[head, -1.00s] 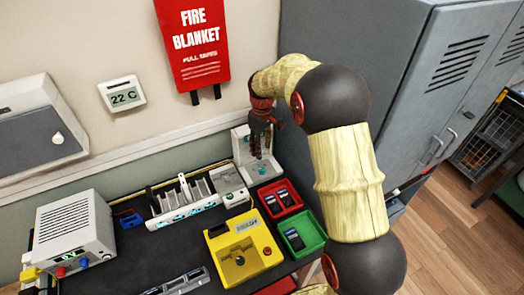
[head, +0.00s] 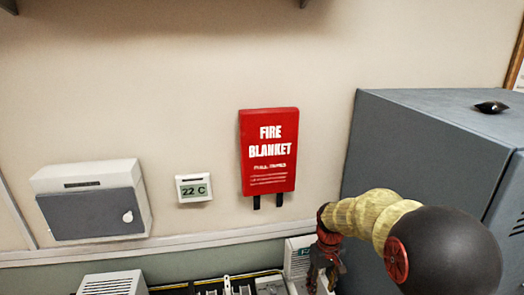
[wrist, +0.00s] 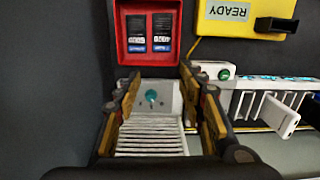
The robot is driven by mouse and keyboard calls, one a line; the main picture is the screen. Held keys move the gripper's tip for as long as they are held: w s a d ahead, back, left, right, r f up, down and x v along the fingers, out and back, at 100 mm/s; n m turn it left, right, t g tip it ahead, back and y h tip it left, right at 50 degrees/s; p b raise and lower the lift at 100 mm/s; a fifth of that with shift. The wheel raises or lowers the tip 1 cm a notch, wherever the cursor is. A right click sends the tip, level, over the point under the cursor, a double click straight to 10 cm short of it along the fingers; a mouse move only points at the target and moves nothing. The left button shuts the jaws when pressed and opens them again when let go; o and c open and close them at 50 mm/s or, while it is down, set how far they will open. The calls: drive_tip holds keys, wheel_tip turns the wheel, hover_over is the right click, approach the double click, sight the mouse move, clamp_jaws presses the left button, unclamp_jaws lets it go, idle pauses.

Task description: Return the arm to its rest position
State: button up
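My arm (head: 440,250) reaches in from the lower right in the head view. My gripper (head: 322,282) hangs at the bottom edge, in front of a pale upright fixture (head: 298,262). In the wrist view my gripper (wrist: 162,105) has its fingers spread wide apart with nothing held between them. Beyond the gap lie a grey plate with a teal knob (wrist: 151,96) and a white ribbed surface (wrist: 150,140). I cannot tell the exact height of the fingertips above them.
A red tray (wrist: 123,50) with two phones and a yellow device reading READY (wrist: 245,25) lie nearby. A white slotted rack (wrist: 255,105) stands at right. A fire blanket (head: 268,150) hangs on the wall.

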drive_tip(key=s+r+m+t, duration=0.1)
drive_tip(key=s+r+t, duration=0.2)
drive_tip(key=s+r, duration=0.6)
drive_tip(key=s+r+m+t, duration=0.2)
drive_tip(key=s+r, duration=0.8)
drive_tip(key=s, duration=0.7)
drive_tip(key=shift+s+r+t, duration=0.25)
drive_tip(key=shift+s+t, duration=0.15)
drive_tip(key=shift+t, duration=0.2)
drive_tip(key=shift+c, duration=0.2)
